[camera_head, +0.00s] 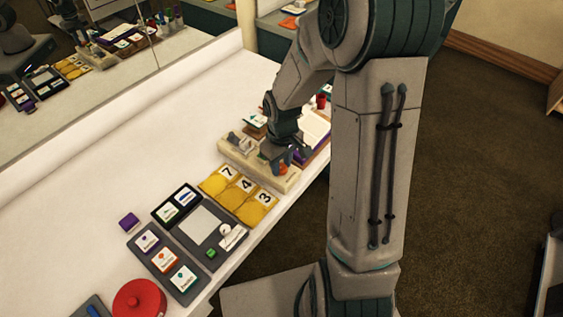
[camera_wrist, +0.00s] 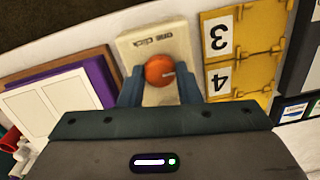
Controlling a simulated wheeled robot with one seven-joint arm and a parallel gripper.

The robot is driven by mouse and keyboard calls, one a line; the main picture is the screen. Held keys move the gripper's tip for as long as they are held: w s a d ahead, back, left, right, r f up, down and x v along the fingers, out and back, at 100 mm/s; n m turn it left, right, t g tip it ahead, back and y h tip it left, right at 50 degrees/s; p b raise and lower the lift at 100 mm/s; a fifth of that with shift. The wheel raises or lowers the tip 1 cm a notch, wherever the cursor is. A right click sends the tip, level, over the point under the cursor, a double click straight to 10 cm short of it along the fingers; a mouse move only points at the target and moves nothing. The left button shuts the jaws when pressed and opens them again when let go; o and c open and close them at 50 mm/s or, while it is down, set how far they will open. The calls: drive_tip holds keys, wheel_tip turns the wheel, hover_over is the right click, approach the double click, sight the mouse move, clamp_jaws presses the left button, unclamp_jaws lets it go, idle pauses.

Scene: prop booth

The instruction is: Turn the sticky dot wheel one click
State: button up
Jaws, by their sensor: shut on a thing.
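The sticky dot wheel looks like a round orange knob (camera_wrist: 159,70) on a cream base (camera_wrist: 177,36) with lettering that reads "One Click". In the head view the orange knob (camera_head: 284,169) shows only in part under my gripper, and its cream base (camera_head: 290,183) sits near the table's front edge. My gripper (camera_wrist: 160,88) has one finger on each side of the knob and is shut on it. In the head view my gripper (camera_head: 283,160) points down at the base, and my wrist hides part of it.
Yellow numbered panels (camera_head: 213,184) lie beside the base. A dark tray (camera_head: 169,212) with cards and a red round object (camera_head: 139,301) are nearer. A purple-edged board (camera_wrist: 97,75) with white pages lies on the other side. The table's left part is clear, up to a mirror.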

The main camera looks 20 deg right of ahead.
sight(282, 166)
drive_tip(key=shift+w+r, duration=0.1)
drive_tip(key=shift+w, duration=0.05)
drive_tip(key=o, duration=1)
drive_tip(key=shift+c, duration=0.2)
wheel_tip(282, 166, up, 14)
drive_tip(key=shift+p, duration=0.3)
drive_tip(key=shift+d, duration=0.1)
drive_tip(key=s+r+m+t, duration=0.1)
drive_tip(key=s+r+m, duration=0.1)
drive_tip(key=s, duration=0.5)
drive_tip(key=s+r+m+t, duration=0.2)
drive_tip(key=s+m, duration=0.1)
drive_tip(key=s, duration=0.5)
drive_tip(key=shift+r+m, duration=0.25)
drive_tip(key=shift+m, duration=0.05)
